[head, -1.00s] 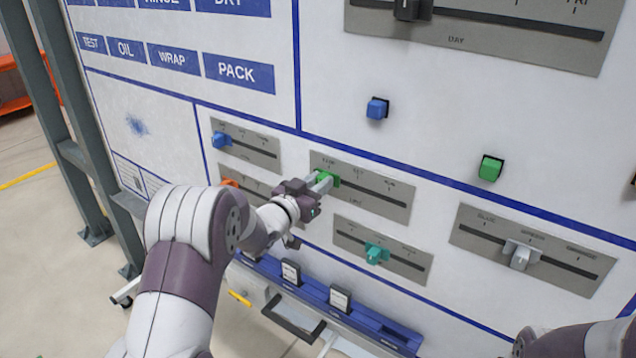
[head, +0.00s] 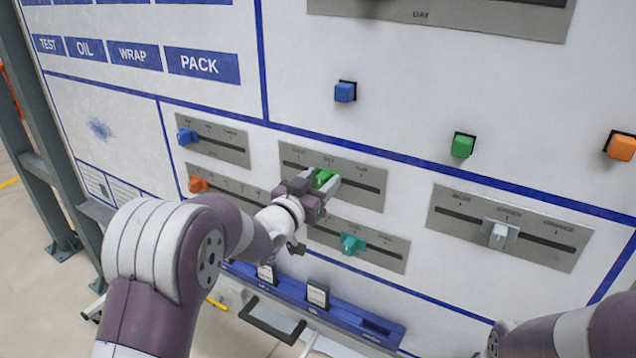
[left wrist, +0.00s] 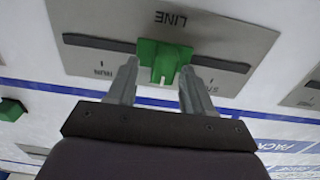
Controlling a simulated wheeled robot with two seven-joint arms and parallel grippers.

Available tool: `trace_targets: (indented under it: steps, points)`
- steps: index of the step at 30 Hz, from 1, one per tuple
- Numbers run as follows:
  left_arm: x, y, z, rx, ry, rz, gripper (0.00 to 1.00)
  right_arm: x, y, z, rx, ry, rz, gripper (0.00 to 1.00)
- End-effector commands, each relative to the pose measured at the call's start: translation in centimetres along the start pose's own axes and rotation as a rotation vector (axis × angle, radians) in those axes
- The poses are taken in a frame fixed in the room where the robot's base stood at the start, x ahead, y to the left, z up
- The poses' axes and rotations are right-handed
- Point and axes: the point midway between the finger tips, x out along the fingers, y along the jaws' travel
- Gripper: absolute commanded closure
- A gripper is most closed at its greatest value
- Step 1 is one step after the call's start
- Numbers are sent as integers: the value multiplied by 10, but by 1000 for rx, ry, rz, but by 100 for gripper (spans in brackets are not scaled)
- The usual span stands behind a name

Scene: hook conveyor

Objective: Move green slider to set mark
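The green slider (head: 325,178) sits on a grey plate (head: 372,197) with a dark horizontal slot. In the head view it is close under the SET mark, the middle label; whether it is exactly aligned is hard to tell. My left gripper (head: 321,186) is at the slider and partly covers it. In the left wrist view, the green slider (left wrist: 164,62) lies between the two fingertips of the left gripper (left wrist: 160,72). The fingers are apart, one on each side, with a gap beside the central knob. Contact is unclear. My right gripper is not seen.
A teal slider (head: 352,244) is just below, blue (head: 187,136) and orange (head: 198,184) sliders are at left, and a white one (head: 498,234) is at right. Blue (head: 345,92), green (head: 462,145) and orange (head: 621,146) buttons stick out above. A blue tray (head: 300,290) runs below.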

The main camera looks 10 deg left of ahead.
Motion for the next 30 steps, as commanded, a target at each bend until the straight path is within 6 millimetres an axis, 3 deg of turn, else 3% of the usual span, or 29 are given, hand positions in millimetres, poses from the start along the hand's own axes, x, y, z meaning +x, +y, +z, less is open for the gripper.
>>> trace_targets:
  steps: [8,15,21,30]
  points:
    - [-10,-1,4,-1,-2,-2,49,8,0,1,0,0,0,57]
    - [-67,0,6,2,2,-3,49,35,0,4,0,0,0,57]
    - [-112,1,3,2,0,-2,49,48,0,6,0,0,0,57]
    - [-127,2,0,0,-2,0,49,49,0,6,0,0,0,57]
